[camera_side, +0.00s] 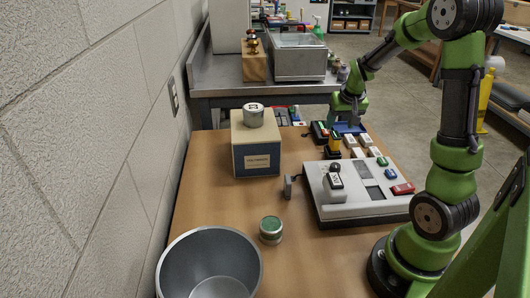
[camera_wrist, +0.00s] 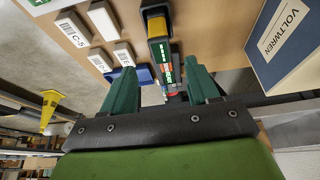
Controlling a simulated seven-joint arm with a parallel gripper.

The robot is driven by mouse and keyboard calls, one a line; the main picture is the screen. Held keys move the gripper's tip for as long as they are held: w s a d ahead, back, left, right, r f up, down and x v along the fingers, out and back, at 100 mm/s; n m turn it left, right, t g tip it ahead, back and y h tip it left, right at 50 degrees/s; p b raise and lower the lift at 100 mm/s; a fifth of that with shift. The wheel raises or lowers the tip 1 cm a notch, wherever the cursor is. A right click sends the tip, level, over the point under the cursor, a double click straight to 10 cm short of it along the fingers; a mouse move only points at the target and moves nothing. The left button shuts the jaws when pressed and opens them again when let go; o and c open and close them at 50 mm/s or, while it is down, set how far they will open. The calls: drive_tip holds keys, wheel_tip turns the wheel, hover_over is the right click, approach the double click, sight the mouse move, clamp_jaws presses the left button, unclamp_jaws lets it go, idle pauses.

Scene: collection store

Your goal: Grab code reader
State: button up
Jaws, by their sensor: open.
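An upright yellow and black handheld device (camera_side: 334,143), which may be the code reader, stands at the far side of the wooden table. My gripper (camera_side: 347,116) is open and empty, just beyond the device in the side view. Its two green fingers are apart in the wrist view (camera_wrist: 163,82). I cannot tell whether either finger touches the device.
White labelled blocks (camera_wrist: 72,28) and a blue item (camera_wrist: 145,74) lie beside the device. A blue-and-cream VOLTWREN box (camera_side: 256,145) carries a metal canister (camera_side: 253,115). A grey console (camera_side: 360,205), green-topped jar (camera_side: 271,229) and metal bin (camera_side: 180,272) are nearer.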

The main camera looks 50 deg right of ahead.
sight(336, 134)
drive_tip(key=x, duration=0.6)
drive_tip(key=shift+f, duration=0.35)
drive_tip(key=shift+a, duration=0.1)
clamp_jaws()
